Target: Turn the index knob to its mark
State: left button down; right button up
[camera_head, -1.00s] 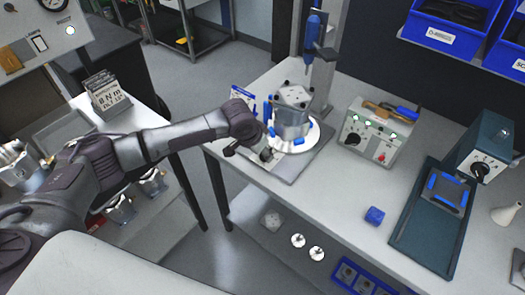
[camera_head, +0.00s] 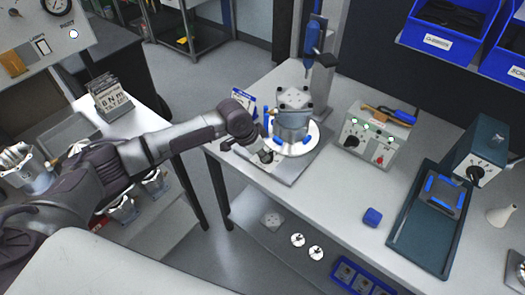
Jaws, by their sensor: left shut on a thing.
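A grey machined housing (camera_head: 292,117) stands upright with blue clamps around it on a round white plate (camera_head: 311,138). The plate sits on a flat grey base (camera_head: 290,174) at the near left of the bench. My left gripper (camera_head: 264,154) is at the front left of this plate, low over the base. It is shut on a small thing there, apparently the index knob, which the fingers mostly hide. The knob's mark is too small to make out. My right gripper is not in view.
A blue screwdriver (camera_head: 312,38) hangs on a post behind the housing. A control box (camera_head: 375,136) with lamps and a dark tray (camera_head: 432,225) stand to the right.

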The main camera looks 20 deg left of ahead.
pick_arm(q)
jog(key=shift+r, duration=0.1)
jog(key=c, duration=1.2)
grip_release()
jog(key=v, duration=1.2)
jog(key=shift+w+a, duration=0.1)
jog(key=shift+a, duration=0.05)
